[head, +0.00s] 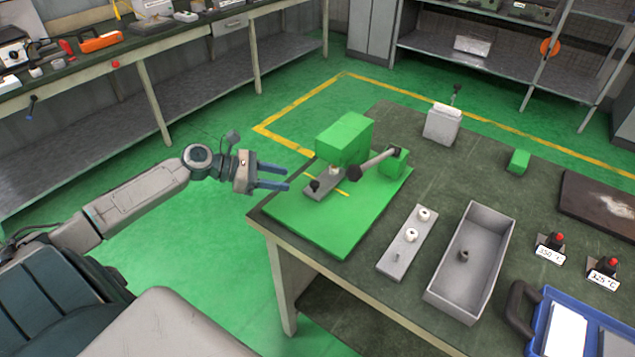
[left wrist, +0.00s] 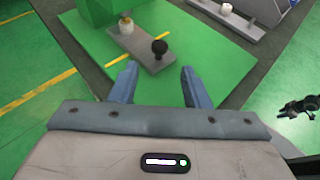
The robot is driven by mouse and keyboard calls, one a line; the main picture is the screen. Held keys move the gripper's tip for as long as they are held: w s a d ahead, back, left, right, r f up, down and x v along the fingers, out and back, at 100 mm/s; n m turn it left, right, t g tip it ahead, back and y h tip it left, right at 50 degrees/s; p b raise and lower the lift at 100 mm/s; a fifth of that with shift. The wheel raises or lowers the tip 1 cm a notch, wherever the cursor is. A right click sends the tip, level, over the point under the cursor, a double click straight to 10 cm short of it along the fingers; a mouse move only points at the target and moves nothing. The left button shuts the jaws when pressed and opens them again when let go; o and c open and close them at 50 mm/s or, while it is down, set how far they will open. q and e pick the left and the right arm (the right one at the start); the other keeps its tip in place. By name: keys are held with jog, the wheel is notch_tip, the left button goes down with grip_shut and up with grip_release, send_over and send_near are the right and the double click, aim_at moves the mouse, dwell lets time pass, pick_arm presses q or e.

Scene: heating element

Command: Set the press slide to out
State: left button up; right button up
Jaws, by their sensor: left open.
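The green press (head: 343,138) stands on a green base plate (head: 350,220) at the table's near left corner. Its grey slide (head: 327,186) with a black knob (head: 314,186) sticks out from under the press head toward my left gripper. The slide (left wrist: 150,54), the knob (left wrist: 159,47) and a small whitish piece (left wrist: 126,26) on the slide also show in the left wrist view. My left gripper (head: 287,178) is open and empty, just short of the knob and apart from it. Its two fingers also show in the left wrist view (left wrist: 159,70), with the knob ahead between them.
The press lever (head: 376,163) with a black ball end reaches out above the slide. To the right are a grey strip with white pieces (head: 407,244), a grey open box (head: 470,265) and a blue case (head: 575,325). Left of the table is free floor.

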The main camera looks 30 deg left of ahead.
aim_at(312, 183)
pick_arm(q)
jog(key=p+x, duration=0.1)
jog(key=x, duration=0.6)
jog(key=shift+w+d+r, duration=0.1)
jog(key=shift+w+d, duration=0.1)
jog(key=shift+x, duration=1.35)
jog(key=shift+a, duration=0.1)
jog(key=shift+p, duration=0.3)
grip_shut()
